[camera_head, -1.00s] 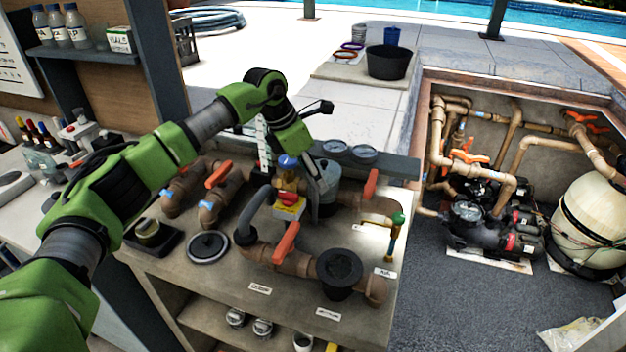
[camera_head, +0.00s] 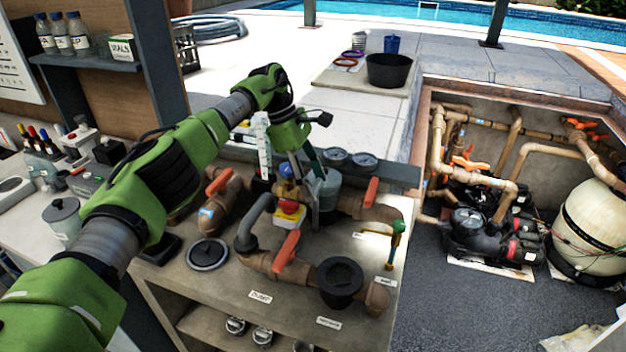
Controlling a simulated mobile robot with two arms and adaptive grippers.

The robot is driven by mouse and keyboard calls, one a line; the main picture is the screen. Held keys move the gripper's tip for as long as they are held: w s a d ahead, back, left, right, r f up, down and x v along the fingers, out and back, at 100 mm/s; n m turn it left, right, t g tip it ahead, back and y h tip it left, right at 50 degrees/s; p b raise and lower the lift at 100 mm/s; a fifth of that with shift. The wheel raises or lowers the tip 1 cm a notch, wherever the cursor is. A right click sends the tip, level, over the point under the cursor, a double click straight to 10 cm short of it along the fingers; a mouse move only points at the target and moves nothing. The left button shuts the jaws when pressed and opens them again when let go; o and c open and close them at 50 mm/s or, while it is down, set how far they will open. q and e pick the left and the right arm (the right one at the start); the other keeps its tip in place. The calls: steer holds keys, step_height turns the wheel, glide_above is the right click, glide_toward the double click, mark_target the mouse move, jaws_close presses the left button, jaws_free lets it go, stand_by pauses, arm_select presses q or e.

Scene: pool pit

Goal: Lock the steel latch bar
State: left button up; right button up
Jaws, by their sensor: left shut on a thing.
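My left gripper (camera_head: 308,163) reaches down from the end of the green arm, over the pipework at the back of the bench. It is shut on the upper end of the steel latch bar (camera_head: 314,205), a narrow grey upright piece. The bar stands beside a grey translucent pot (camera_head: 328,188), just behind a yellow box with a red button (camera_head: 289,211). The fingertips are small and partly hidden among the fittings, so the exact grip is hard to see. My right gripper is not in view.
Brown pipes with orange handles (camera_head: 286,250) crowd the bench around the gripper. A black open cup (camera_head: 340,280) and a round black lid (camera_head: 207,254) are at the front. Two gauges (camera_head: 350,157) stand behind. The pump pit lies to the right.

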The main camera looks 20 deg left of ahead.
arm_select(q)
steer(key=shift+w+r, duration=0.1)
stand_by(0.5)
steer(key=o, duration=1.1)
